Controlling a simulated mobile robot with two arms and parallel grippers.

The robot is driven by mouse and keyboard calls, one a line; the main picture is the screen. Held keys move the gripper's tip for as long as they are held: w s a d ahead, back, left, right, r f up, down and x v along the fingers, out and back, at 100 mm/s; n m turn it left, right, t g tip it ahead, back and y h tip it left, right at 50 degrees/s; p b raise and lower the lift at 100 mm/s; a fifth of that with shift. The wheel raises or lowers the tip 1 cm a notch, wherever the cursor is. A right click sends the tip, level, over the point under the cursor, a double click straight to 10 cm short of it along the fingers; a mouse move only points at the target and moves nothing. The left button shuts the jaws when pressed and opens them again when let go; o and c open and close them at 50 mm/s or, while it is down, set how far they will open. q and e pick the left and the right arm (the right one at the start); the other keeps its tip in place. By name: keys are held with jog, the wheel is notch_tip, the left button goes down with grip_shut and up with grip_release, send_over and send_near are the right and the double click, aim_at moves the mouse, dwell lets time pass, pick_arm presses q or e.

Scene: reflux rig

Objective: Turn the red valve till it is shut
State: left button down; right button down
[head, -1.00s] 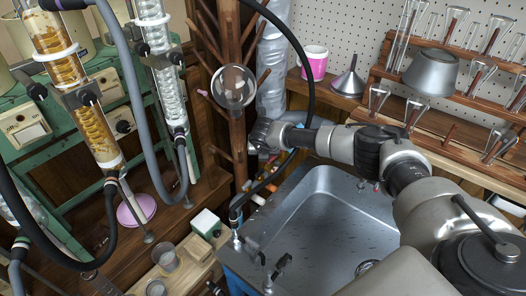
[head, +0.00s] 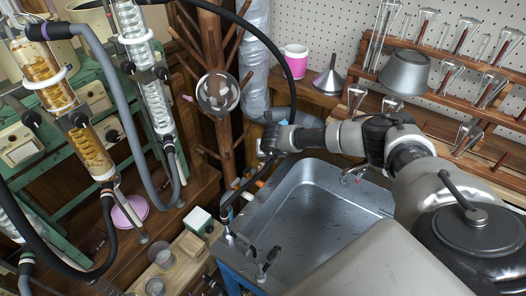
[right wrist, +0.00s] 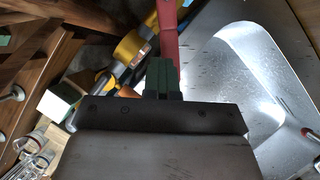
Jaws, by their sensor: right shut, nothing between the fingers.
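The red valve handle (right wrist: 169,32) shows in the right wrist view as a red lever at top centre, just beyond the fingertips of my right gripper (right wrist: 162,75). The fingers are shut with nothing between them. They overlap the near end of the red lever in the picture; I cannot tell whether they touch it. In the head view my right arm reaches in from the right, its end over the back left corner of the sink. I cannot make out the red valve clearly there. My left gripper is not in view.
The metal sink (head: 315,205) is beside and below my right arm. A yellow fitting (right wrist: 130,46) is left of the red lever. A black hose (head: 288,50) passes near my wrist. Glass columns (head: 92,150) stand at left; a wooden glassware rack (head: 440,95) is at the back right.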

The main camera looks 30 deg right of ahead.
jog(key=s+d+f+b, duration=0.2)
jog(key=d, duration=0.3)
jog(key=shift+d, duration=0.25)
jog(key=shift+g, duration=0.3)
jog(key=r+p, duration=0.2)
jog(key=r, duration=0.1)
jog(key=r+p, duration=0.1)
jog(key=shift+w+a+r+p, duration=0.15)
jog(key=shift+w+a+p, duration=0.1)
jog(key=shift+p, duration=0.1)
dwell(0.4)
jog(key=shift+w, duration=0.1)
